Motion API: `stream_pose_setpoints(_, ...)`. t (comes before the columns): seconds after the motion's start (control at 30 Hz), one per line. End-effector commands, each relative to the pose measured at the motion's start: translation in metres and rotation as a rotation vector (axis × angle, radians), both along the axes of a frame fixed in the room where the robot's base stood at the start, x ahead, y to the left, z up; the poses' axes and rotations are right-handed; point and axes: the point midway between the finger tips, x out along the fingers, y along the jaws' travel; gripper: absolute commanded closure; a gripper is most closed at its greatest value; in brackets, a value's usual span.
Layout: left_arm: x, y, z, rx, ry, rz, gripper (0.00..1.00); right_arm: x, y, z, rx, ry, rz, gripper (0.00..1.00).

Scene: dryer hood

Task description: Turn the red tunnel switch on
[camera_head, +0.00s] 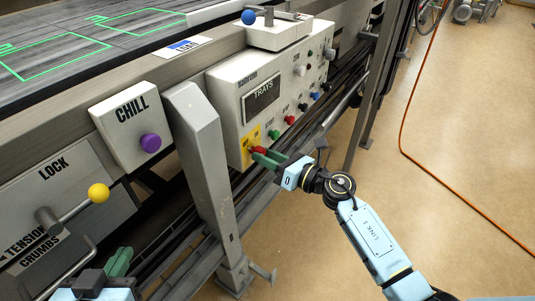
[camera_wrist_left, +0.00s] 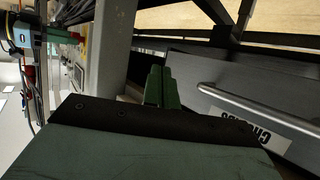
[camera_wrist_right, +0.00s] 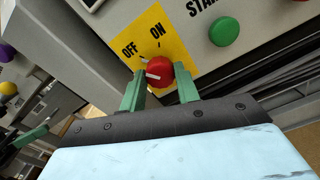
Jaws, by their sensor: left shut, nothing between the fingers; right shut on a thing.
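The red tunnel switch (camera_wrist_right: 159,71) is a round knob with a white mark, on a yellow plate (camera_wrist_right: 165,32) lettered OFF and ON. In the right wrist view its white mark lies toward the left, on the OFF side rather than toward ON. My right gripper (camera_wrist_right: 161,87) has its green fingers on either side of the knob, shut on it. In the head view my right gripper (camera_head: 258,154) reaches the yellow plate (camera_head: 247,139) and largely hides the knob. My left gripper (camera_head: 119,261) is shut and empty at the lower left; its fingers show in the left wrist view (camera_wrist_left: 160,86).
A green START button (camera_wrist_right: 224,31) is right of the switch. The control box (camera_head: 233,75) carries several other knobs and buttons. A CHILL box (camera_head: 115,113) with a purple knob and a yellow-knobbed lever (camera_head: 98,193) stand left. A slanted grey post (camera_head: 203,150) separates my grippers.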

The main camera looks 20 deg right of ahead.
Motion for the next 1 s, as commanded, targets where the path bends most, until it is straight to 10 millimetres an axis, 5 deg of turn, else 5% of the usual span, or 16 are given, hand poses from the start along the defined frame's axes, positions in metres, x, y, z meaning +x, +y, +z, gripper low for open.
stream_pose_setpoints(0.3, -0.056, 0.03, -0.057, 0.122, 0.473, 0.042, 1.0, 0.0, -0.001, 0.002, 0.167, 0.134, 0.0, 0.91)
stream_pose_setpoints(0.6, -0.124, 0.057, -0.084, 0.21, 0.867, 0.078, 1.0, 0.0, -0.001, 0.002, 0.324, 0.256, 0.0, 0.91)
stream_pose_setpoints(1.0, -0.109, 0.073, -0.15, 0.251, 0.898, 0.088, 1.0, 0.001, -0.001, 0.003, 0.588, 0.46, -0.002, 0.91)
